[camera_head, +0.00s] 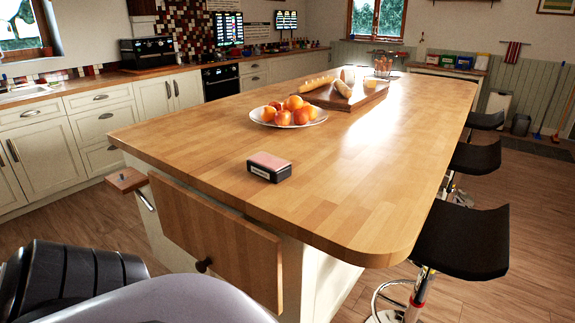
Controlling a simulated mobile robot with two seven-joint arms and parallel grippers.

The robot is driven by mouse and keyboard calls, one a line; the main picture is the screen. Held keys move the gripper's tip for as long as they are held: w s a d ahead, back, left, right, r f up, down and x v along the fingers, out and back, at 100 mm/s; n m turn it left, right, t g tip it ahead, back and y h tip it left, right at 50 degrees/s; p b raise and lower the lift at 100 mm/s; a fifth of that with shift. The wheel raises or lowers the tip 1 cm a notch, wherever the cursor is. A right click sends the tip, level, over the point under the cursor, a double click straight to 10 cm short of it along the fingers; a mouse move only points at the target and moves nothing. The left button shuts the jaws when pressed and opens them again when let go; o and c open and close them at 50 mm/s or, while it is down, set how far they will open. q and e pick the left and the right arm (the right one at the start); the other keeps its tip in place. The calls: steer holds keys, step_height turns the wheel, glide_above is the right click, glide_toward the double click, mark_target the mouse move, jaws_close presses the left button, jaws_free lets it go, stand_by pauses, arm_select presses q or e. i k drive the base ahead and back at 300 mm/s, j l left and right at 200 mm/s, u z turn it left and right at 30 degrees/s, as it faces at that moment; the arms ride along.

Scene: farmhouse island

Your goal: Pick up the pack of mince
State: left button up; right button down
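The pack of mince (269,167) is a small black tray with a pink top and a pale label on its near side. It lies flat on the wooden top of the kitchen island (215,165), near the end closest to me. Nothing touches it, and the wood around it is bare. Neither of my grippers shows in the head view, so I cannot see whether they are open or shut.
A plate of fruit (262,119) stands behind the pack. Farther back is a board (352,101) with bread. A wooden panel with a knob (215,235) is at the island's near end. Black stools (462,238) line the right side.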

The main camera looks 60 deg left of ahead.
mark_target(271, 168)
steer(key=k+j+z, duration=0.3)
steer(key=j, duration=0.2)
steer(key=k+j+z, duration=0.1)
steer(key=j+z, duration=0.15)
steer(key=j, duration=0.2)
steer(key=k+j+z, duration=0.3)
steer(key=k+j, duration=0.25)
steer(key=k+j+z, duration=0.1)
steer(key=k+j, duration=0.15)
steer(key=j, duration=0.2)
